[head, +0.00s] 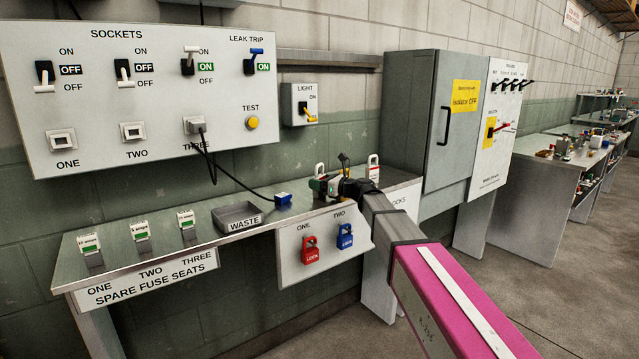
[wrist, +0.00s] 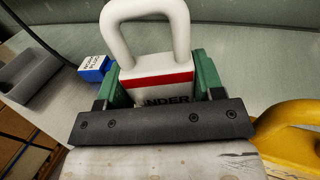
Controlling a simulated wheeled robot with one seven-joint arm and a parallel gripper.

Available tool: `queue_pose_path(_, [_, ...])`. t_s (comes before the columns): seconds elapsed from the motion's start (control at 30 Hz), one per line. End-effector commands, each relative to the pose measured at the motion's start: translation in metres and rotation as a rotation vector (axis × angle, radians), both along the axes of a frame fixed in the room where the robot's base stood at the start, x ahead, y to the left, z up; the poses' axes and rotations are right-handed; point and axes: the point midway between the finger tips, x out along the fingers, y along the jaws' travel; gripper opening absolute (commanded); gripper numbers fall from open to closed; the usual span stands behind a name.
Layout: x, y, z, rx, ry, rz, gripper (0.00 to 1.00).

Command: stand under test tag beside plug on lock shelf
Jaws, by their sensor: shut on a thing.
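My gripper (head: 331,186) is shut on a white tag (wrist: 155,78) with a thick white loop on top and a red band. In the wrist view its lettering is partly hidden and reads "NDER". The green fingers (wrist: 160,85) grip it from both sides. In the head view the tag's white loop (head: 320,170) stands up at my gripper, over the right part of the grey shelf. I cannot tell whether the tag's base touches the shelf. The blue plug (head: 283,199) lies on the shelf to the left of the tag; it also shows in the wrist view (wrist: 94,68).
A waste tray (head: 238,228) sits left of the plug, with several fuse seats (head: 140,231) beyond. Another white tag (head: 373,168) stands to the right behind my arm. Red (head: 310,250) and blue (head: 345,236) locks hang on the front panel. A yellow curved thing (wrist: 292,115) is close right.

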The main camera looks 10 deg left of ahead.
Motion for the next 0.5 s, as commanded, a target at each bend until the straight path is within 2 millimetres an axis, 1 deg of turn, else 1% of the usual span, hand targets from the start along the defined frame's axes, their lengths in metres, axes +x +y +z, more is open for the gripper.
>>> queue_pose_path(0.07, [0.0000,0.0000,-0.0024,0.000,0.000,0.000,0.32])
queue_pose_path(0.1, [0.0000,0.0000,-0.0020,0.000,0.000,0.000,0.72])
queue_pose_path(0.37, [0.0000,0.0000,-0.0015,0.000,0.000,0.000,0.72])
queue_pose_path(0.47, [0.0000,0.0000,0.0021,0.000,0.000,0.000,0.72])
queue_pose_path(0.5, [-0.0020,-0.0044,0.0013,0.000,0.000,-0.001,0.72])
